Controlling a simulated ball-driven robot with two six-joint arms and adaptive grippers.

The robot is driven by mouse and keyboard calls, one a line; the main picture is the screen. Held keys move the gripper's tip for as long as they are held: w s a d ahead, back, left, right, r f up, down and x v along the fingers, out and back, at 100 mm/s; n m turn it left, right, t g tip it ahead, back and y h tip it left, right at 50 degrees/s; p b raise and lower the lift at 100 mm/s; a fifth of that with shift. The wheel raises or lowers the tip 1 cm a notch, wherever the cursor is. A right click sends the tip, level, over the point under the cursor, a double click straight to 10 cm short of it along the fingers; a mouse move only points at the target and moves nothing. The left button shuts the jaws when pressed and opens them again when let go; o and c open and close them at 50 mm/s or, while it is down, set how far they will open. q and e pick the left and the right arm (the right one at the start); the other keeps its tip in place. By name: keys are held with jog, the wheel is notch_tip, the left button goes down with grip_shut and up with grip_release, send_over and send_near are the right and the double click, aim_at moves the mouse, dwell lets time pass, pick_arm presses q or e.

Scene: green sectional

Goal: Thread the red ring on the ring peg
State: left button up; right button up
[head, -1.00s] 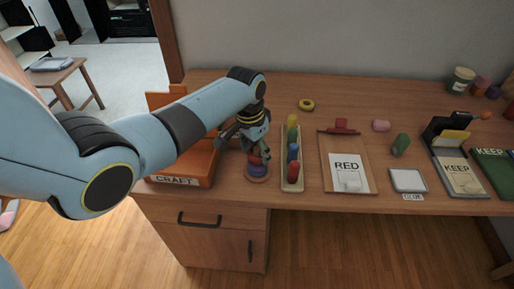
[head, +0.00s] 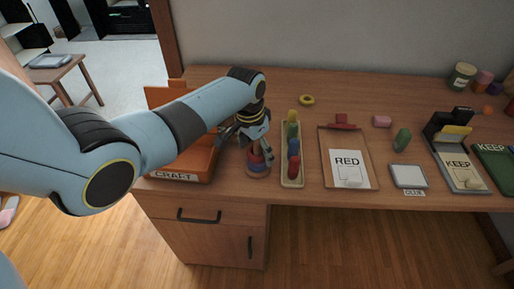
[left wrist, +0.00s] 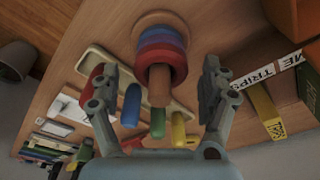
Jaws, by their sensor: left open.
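The ring peg (left wrist: 159,88) stands on its round wooden base (left wrist: 160,19) on the desk. In the left wrist view the red ring (left wrist: 172,63) is around the peg, against the blue ring (left wrist: 163,39) stacked beneath it. In the head view the red ring (head: 257,158) shows partly behind my fingers. My left gripper (left wrist: 164,88) is open, with its fingers spread on either side of the peg's free end and apart from the red ring. It also shows over the peg in the head view (head: 250,148). My right gripper is not in view.
Right of the peg is a tray (head: 283,184) of coloured pegs. Left is an orange box (head: 187,181) labelled CRAFT. A yellow ring (head: 307,100) lies behind. A clipboard (head: 361,183) marked RED lies further right. The desk's front edge is close to the peg.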

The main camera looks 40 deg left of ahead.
aim_at(252, 155)
pick_arm(q)
notch_tip(252, 155, up, 12)
jog(key=s, duration=0.1)
jog(key=shift+s+a, duration=0.2)
jog(key=shift+s, duration=0.2)
dwell(0.4)
